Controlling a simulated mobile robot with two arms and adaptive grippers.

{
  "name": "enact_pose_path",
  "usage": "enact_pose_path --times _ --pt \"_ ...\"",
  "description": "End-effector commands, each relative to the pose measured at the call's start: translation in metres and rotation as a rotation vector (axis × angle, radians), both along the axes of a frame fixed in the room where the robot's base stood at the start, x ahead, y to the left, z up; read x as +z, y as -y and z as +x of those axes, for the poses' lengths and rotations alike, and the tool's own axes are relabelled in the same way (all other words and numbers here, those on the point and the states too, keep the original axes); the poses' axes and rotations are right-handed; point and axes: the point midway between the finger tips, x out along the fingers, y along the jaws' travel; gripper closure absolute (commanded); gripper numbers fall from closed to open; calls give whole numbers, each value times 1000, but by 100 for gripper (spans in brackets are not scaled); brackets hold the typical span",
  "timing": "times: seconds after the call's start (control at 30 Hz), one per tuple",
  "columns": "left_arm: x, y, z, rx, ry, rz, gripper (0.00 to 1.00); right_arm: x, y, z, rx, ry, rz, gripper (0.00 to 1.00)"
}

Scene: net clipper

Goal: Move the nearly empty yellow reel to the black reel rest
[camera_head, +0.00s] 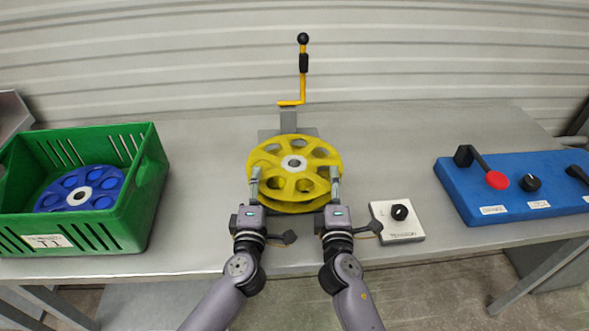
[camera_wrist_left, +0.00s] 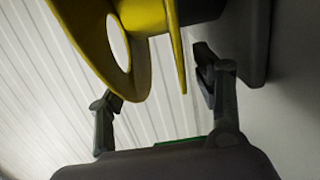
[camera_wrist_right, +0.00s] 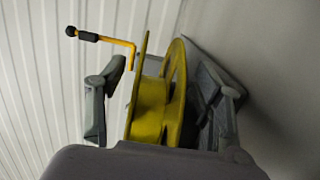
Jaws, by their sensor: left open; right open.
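The yellow reel (camera_head: 312,155) lies flat at the middle of the table, with a spoked top flange and a grey hub; its core looks bare. My left gripper (camera_head: 255,183) is open at the reel's left near side. In the left wrist view the reel's flange edges (camera_wrist_left: 182,60) reach between the open fingers. My right gripper (camera_head: 335,183) is open at the reel's right near side. In the right wrist view the reel (camera_wrist_right: 150,110) shows between the spread fingers. Neither gripper is closed on it. I cannot make out a black reel rest.
A green crate (camera_head: 150,190) holding a blue reel (camera_head: 55,190) stands left. A grey post (camera_head: 289,120) with a yellow crank (camera_head: 303,85) rises behind the reel. A tension knob box (camera_head: 405,232) and a blue control panel (camera_head: 520,165) are right. Bare table lies between crate and reel.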

Motion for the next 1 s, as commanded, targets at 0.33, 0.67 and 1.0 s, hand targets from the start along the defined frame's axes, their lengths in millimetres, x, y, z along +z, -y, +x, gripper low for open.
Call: enact_pose_path --times 0.33,0.67,1.0 --pt "0 1 33 0 0 0 39 0 1 33 0 0 1 39" --pt "0 1 34 0 0 0 41 0 1 34 0 0 1 41" --pt "0 1 34 0 0 0 64 0 1 34 0 0 1 64"
